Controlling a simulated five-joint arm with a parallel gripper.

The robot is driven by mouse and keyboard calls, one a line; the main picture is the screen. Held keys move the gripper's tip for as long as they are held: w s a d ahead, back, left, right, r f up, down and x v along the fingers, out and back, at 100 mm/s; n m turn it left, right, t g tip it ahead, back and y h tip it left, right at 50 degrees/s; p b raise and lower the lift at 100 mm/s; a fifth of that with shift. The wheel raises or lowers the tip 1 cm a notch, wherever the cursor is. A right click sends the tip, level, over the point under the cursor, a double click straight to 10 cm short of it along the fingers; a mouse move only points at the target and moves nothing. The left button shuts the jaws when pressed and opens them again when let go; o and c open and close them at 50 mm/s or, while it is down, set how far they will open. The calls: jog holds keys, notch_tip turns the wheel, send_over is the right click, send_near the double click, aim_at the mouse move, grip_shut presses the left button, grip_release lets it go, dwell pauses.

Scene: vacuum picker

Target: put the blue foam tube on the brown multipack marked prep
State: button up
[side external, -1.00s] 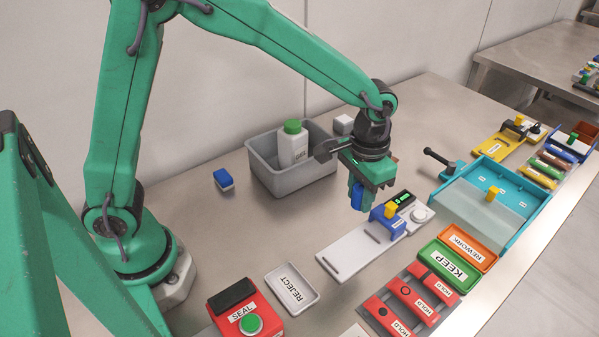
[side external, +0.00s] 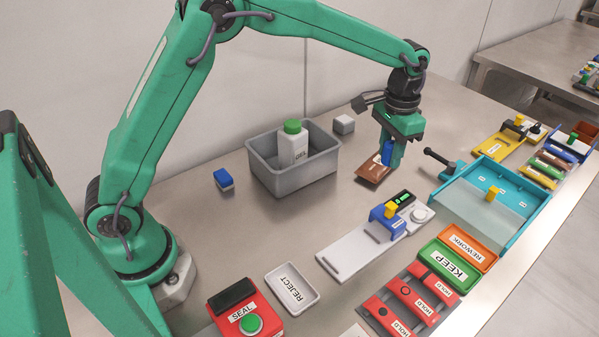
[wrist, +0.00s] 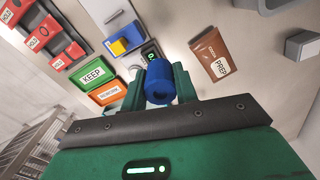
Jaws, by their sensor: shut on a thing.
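My gripper (side external: 392,158) is shut on the blue foam tube (side external: 387,153) and holds it up. The tube also shows between the green fingers in the wrist view (wrist: 160,84). The brown multipack (side external: 371,173) lies flat on the steel table. In the side view the gripper and tube overlap its right end. In the wrist view the multipack (wrist: 210,48) lies beyond and right of the tube, apart from it, with its white PREP label readable. The height gap between tube and multipack is hard to judge.
A grey bin (side external: 290,180) with a green-capped GEL bottle (side external: 294,146) stands left of the multipack. A white fixture (side external: 352,248) with blue and yellow parts is in front. A teal tray (side external: 490,205) is at right. Bare table surrounds the multipack.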

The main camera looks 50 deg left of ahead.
jog(key=shift+w+a, duration=0.1)
jog(key=shift+w, duration=0.1)
send_over(370, 166)
notch_tip(370, 166, down, 7)
jog(key=shift+f, duration=2)
jog(key=shift+f, duration=0.15)
jog(key=o, duration=0.9)
jog(key=shift+o, duration=0.2)
